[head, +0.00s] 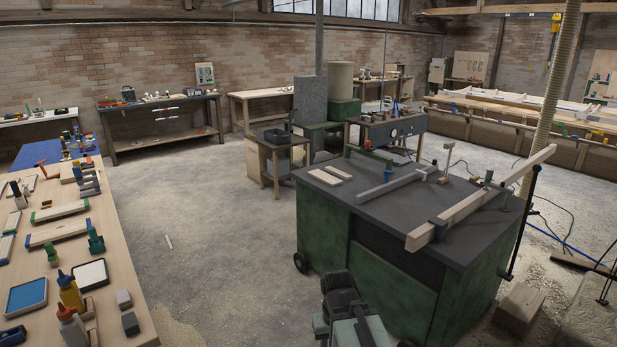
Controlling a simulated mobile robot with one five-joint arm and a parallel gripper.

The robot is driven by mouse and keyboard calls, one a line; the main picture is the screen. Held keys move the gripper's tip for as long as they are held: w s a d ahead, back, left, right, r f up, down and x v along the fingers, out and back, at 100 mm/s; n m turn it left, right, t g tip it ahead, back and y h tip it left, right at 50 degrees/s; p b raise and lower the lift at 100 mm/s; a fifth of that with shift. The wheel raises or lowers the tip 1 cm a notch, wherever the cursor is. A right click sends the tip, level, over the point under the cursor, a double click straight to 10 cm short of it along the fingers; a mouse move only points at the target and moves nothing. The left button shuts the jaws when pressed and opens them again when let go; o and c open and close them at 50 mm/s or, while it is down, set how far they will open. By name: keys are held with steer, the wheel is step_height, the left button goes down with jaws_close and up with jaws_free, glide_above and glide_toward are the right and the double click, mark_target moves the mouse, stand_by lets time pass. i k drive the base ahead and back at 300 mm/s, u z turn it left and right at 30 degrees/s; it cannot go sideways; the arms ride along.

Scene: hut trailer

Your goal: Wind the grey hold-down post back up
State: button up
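A dark-topped green machine cabinet (370,255) stands right of centre. A long pale beam (480,206) lies slanted across its top, beside a grey bar (398,184). A short upright post (447,160) with a crosspiece stands near the back of the top; it looks more tan than grey. A taller grey column (319,38) rises behind a grey block further back. I cannot tell which of these, if any, is the hold-down post. My gripper seems to be the dark end (342,288) of the folded arm at the bottom centre, apart from the cabinet; its fingers are not clear.
A long workbench (125,255) with bottles, trays and tools runs along the left. A black crank-like rod (524,225) hangs at the cabinet's right end. A wooden block (519,305) and cables lie on the floor there. The dusty floor (220,220) between bench and cabinet is mostly clear.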

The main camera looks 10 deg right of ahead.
mark_target(490, 172)
steer(key=z, duration=0.4)
steer(key=i, duration=1.75)
steer(key=z, duration=1.1)
steer(key=k, duration=0.8)
steer(key=u, duration=5.7)
steer(key=k, duration=0.95)
steer(key=z, duration=5.75)
